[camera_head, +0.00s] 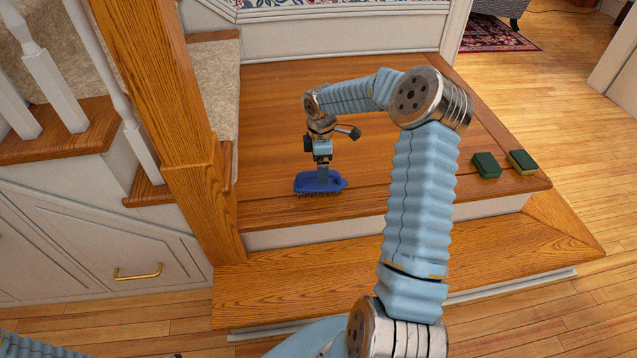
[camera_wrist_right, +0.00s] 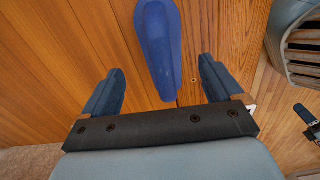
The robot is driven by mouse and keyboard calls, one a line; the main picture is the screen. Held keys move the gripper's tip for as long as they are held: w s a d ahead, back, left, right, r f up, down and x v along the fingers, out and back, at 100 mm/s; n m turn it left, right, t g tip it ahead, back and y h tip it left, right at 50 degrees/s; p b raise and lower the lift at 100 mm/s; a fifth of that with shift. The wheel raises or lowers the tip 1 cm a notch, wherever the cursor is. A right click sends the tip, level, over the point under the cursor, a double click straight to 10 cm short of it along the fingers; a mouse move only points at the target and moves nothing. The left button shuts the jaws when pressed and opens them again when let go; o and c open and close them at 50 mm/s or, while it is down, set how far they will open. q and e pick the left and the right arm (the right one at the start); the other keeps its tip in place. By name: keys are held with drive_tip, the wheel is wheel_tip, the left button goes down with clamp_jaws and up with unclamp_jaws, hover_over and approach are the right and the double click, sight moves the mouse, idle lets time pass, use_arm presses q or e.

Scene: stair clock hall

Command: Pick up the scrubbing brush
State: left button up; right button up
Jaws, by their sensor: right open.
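The scrubbing brush (camera_head: 305,183) is blue with dark bristles and sits on the wooden stair landing (camera_head: 270,120), near its front edge. My right gripper (camera_head: 322,178) points down at the brush, its fingers partly in front of it. In the right wrist view the blue brush (camera_wrist_right: 160,45) lies between the two spread fingers of the right gripper (camera_wrist_right: 160,88), with a gap on each side. The brush's far end is cut off there.
Two green and yellow sponges, one nearer (camera_head: 486,165) and one farther right (camera_head: 522,162), lie at the landing's right end. A wooden newel post (camera_head: 175,110) stands left of the brush. A lower step (camera_head: 300,280) runs along the front.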

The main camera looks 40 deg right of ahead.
wheel_tip(320, 180, down, 6)
drive_tip(key=shift+s+r, duration=0.1)
drive_tip(key=c, duration=1.2)
drive_tip(key=shift+r, duration=0.1)
drive_tip(key=shift+r, duration=0.35)
wheel_tip(320, 180, up, 2)
drive_tip(key=shift+r, duration=0.2)
drive_tip(key=a+r, duration=0.9)
drive_tip(key=a, duration=0.5)
drive_tip(key=shift+s+r, duration=0.25)
drive_tip(key=shift+r, duration=0.1)
drive_tip(key=shift+a, duration=0.1)
